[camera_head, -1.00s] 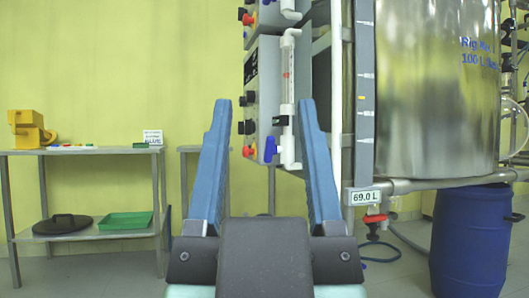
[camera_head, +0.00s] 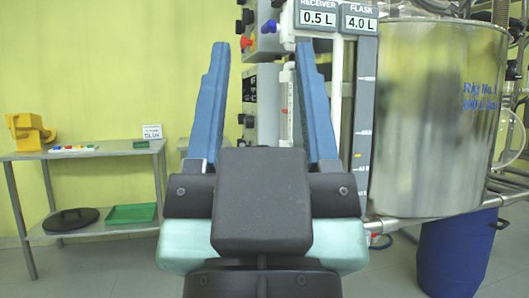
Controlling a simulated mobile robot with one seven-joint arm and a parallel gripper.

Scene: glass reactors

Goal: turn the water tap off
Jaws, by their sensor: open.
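My gripper (camera_head: 261,45) is open and empty, its two blue fingers pointing up in front of the rig's grey control panel. Between and behind the fingertips, a blue tap handle (camera_head: 270,27) and a red knob (camera_head: 246,42) show on the upper grey box. Neither is touched, as far as I can see. I cannot tell from this view which handle is the water tap. The lower grey box (camera_head: 266,100) is partly visible between the fingers. Its lower part is hidden behind my gripper.
A large steel vessel (camera_head: 430,120) stands right of the panel, with a blue drum (camera_head: 455,250) below it. Displays (camera_head: 338,17) read 0.5 L and 4.0 L. A metal table (camera_head: 110,149) at left holds a yellow device (camera_head: 30,132). Floor between table and rig looks clear.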

